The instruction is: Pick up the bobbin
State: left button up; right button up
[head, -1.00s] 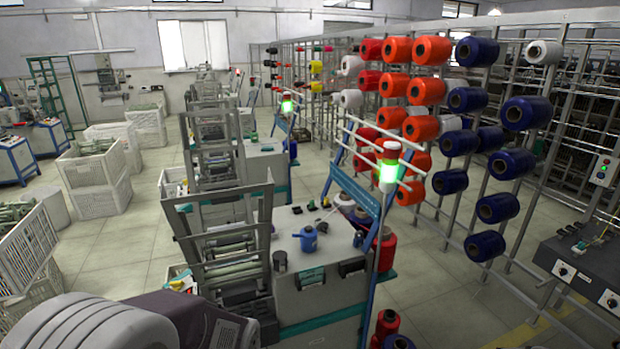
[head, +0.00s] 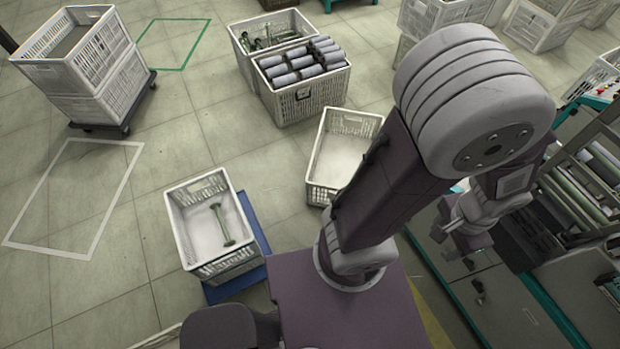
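A slim greenish bobbin (head: 222,226) with a flange at each end lies alone in a white crate (head: 185,232) at the lower middle of the head view. The crate stands on a blue base (head: 252,222) on the floor. My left arm rises from the purple body at the bottom and bends over to the right. My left gripper (head: 467,240) hangs over a machine's grey-green top, well to the right of the bobbin. It is small and dark there, so I cannot tell whether it is open. My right gripper is not in view.
An empty-looking white crate (head: 325,190) stands right of the bobbin's crate, partly behind my arm. Behind are a crate of wound rolls (head: 308,107) and one with several bobbins (head: 240,40). Stacked crates (head: 62,77) stand on a dolly at left. The floor between is clear.

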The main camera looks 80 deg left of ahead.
aim_at(215, 207)
jog(key=u, duration=4.05)
jog(key=i+l, duration=0.1)
jog(key=l, duration=0.4)
jog(key=i+l+u, duration=0.1)
jog(key=l, duration=0.4)
jog(key=i+l, duration=0.1)
jog(key=l, duration=0.4)
jog(key=i+l+u, duration=0.1)
jog(key=i+l, duration=0.25)
jog(key=i, duration=0.2)
